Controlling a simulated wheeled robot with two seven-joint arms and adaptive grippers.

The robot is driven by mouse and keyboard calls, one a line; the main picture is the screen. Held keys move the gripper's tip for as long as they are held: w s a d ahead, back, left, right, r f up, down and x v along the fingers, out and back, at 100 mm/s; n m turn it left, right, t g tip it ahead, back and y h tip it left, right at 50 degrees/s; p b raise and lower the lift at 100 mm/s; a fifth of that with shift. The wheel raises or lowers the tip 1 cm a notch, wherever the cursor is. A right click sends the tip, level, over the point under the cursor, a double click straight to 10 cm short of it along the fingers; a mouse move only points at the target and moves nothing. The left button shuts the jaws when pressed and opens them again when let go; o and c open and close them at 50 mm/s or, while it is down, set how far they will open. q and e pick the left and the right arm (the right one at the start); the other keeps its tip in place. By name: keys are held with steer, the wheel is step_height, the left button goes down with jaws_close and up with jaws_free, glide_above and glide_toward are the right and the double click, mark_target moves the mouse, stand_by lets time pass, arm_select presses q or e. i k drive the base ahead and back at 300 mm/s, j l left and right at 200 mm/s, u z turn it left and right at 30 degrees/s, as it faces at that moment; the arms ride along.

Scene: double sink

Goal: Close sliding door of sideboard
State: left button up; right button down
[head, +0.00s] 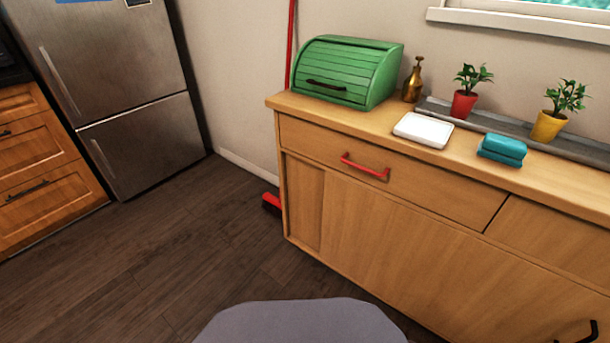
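The wooden sideboard (270,103) stands against the wall at the right. Its large front sliding panel (400,250) covers most of the lower front. A narrow, set-back wooden panel (305,203) shows left of that panel's edge, inside the left side wall. A black handle-like part (591,332) shows at the bottom right corner, cut off by the picture edge. The sideboard's right end is out of view.
A green bread box (348,72), gold bottle (413,80), white dish (423,130), teal sponges (502,149) and potted plants (464,104) stand on top. A drawer with a red handle (365,168) is shut. A fridge (140,135) stands left.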

mark_target(466, 288)
steer(key=j, duration=0.4)
steer(key=k+j+z, duration=0.1)
steer(key=j, duration=0.25)
steer(key=k+j, duration=0.15)
steer(key=j, duration=0.25)
steer(key=j+z, duration=0.1)
steer(key=j, duration=0.25)
steer(key=k, duration=0.05)
